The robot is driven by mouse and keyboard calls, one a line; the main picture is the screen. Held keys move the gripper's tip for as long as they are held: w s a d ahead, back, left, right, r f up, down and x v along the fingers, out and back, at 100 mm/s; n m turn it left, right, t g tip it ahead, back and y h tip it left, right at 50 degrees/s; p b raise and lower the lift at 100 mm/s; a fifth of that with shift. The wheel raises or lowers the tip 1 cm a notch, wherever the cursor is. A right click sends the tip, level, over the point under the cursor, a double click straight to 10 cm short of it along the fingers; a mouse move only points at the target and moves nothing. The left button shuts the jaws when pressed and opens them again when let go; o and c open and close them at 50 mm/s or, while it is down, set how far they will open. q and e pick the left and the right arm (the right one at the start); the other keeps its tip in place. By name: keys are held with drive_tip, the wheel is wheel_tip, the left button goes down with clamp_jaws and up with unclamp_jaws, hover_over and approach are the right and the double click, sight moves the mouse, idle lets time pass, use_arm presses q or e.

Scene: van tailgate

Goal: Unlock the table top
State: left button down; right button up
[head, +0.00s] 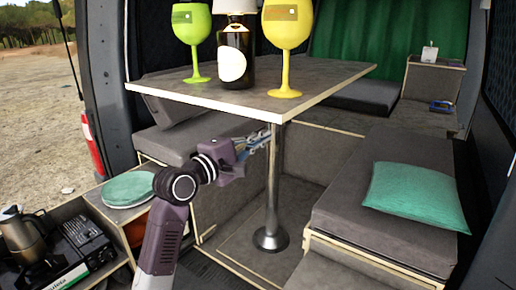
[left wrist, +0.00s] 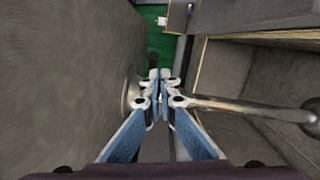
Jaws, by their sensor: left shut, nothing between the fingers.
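The grey table top (head: 340,76) with a pale edge stands level on one metal leg (head: 272,190). My left gripper (head: 264,140) is under the table top, close to the upper part of the leg. In the left wrist view the gripper's blue fingers (left wrist: 160,76) are shut with nothing between them. The table top's underside (left wrist: 70,80) fills the left side there. A round metal mount (left wrist: 130,92) on it is partly behind the fingers, and the leg (left wrist: 250,107) runs off to the right. I cannot make out a separate lock lever. My right gripper is not in view.
A green glass (head: 192,28), a dark bottle (head: 235,55) and a yellow glass (head: 288,28) stand on the table top. A cushioned bench (head: 375,220) with a green pillow (head: 415,196) is at right. Plates (head: 128,188), a kettle (head: 22,236) and a stove (head: 85,238) are at lower left.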

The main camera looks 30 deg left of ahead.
use_arm(q)
drive_tip(key=s, duration=0.3)
drive_tip(key=shift+s, duration=0.35)
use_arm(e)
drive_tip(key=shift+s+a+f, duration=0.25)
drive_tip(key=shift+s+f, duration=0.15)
